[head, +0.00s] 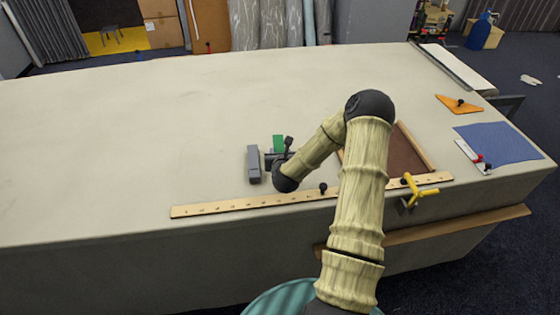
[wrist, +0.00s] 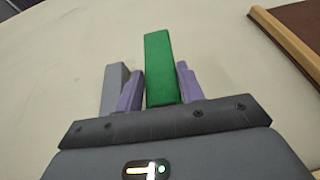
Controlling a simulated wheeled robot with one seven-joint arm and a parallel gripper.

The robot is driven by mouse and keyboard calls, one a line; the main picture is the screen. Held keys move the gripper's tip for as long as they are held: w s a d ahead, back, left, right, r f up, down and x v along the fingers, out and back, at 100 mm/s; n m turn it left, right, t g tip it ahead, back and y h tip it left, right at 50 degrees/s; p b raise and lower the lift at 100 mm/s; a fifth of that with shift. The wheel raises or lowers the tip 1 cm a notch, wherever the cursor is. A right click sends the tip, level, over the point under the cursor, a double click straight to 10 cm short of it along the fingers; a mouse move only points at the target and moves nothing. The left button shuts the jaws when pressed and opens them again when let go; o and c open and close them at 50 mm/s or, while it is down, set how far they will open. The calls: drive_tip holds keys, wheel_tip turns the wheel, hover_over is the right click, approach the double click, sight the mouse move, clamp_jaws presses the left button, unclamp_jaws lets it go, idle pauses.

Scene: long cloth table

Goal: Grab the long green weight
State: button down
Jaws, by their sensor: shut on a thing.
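The long green weight (wrist: 160,65) stands out between the purple fingers of my gripper (wrist: 160,90) in the wrist view. The fingers are shut on its two sides. In the head view the green weight (head: 278,142) shows just past my gripper (head: 277,154), low over the table or on it; I cannot tell whether it touches the cloth. My wrist and arm hide part of it.
A grey block (head: 254,164) sits close to the left of my gripper. A wooden ruler (head: 235,206) lies along the table's front edge. A brown framed tray (head: 405,155) is to the right, partly behind my arm. A blue cloth (head: 500,142) lies farther right. The table's left side is clear.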

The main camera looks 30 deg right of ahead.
wheel_tip(320, 180, up, 6)
drive_tip(key=shift+f+b, duration=0.15)
drive_tip(key=shift+b, duration=0.2)
drive_tip(key=shift+w, duration=0.15)
idle(0.4)
